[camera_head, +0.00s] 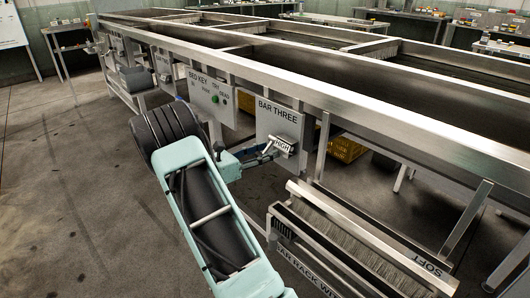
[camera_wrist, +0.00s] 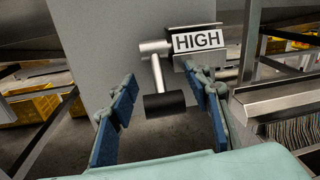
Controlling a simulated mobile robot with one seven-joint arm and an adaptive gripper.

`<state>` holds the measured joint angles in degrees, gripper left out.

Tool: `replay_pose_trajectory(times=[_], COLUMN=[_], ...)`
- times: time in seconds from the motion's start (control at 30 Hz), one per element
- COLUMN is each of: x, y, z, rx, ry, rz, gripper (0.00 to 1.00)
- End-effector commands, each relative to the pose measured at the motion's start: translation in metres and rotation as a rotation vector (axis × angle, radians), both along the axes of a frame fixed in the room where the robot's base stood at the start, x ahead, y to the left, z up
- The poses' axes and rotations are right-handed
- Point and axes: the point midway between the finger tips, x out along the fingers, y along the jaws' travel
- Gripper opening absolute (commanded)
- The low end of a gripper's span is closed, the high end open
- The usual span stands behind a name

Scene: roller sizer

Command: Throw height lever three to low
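The BAR THREE panel (camera_head: 279,122) is a light grey plate on the machine's side rail. Its height lever (camera_wrist: 158,75) has a metal hub and a short arm that hangs down to a black cylindrical grip (camera_wrist: 165,105). A plate reading HIGH (camera_wrist: 198,40) sits beside the hub, and it also shows in the head view (camera_head: 284,144). My gripper (camera_wrist: 161,78) is open, with a blue-padded finger on each side of the black grip in the wrist view. A gap shows on both sides. In the head view my gripper (camera_head: 258,157) is just left of the HIGH plate; the lever is mostly hidden there.
A rack with brushes (camera_head: 335,240) stands low at the right, close to my arm. The steel frame rail (camera_head: 330,105) runs above the panel. Yellow crates (camera_head: 346,149) lie behind.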

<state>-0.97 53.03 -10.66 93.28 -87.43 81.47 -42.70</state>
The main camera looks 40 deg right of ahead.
Motion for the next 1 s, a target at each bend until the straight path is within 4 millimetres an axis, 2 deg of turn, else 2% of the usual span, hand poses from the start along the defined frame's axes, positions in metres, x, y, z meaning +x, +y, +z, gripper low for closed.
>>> replay_pose_trajectory(times=[0.03,0.37,0.73,1.0], x=[0.000,0.000,0.002,0.002], y=[0.000,0.000,0.001,0.004], z=[0.000,0.000,0.002,0.011], rx=[0.000,0.000,0.011,0.096], ry=[0.000,0.000,-0.003,0.004], rz=[0.001,0.001,0.004,0.007], gripper=[0.35,0.00,0.00,0.00])
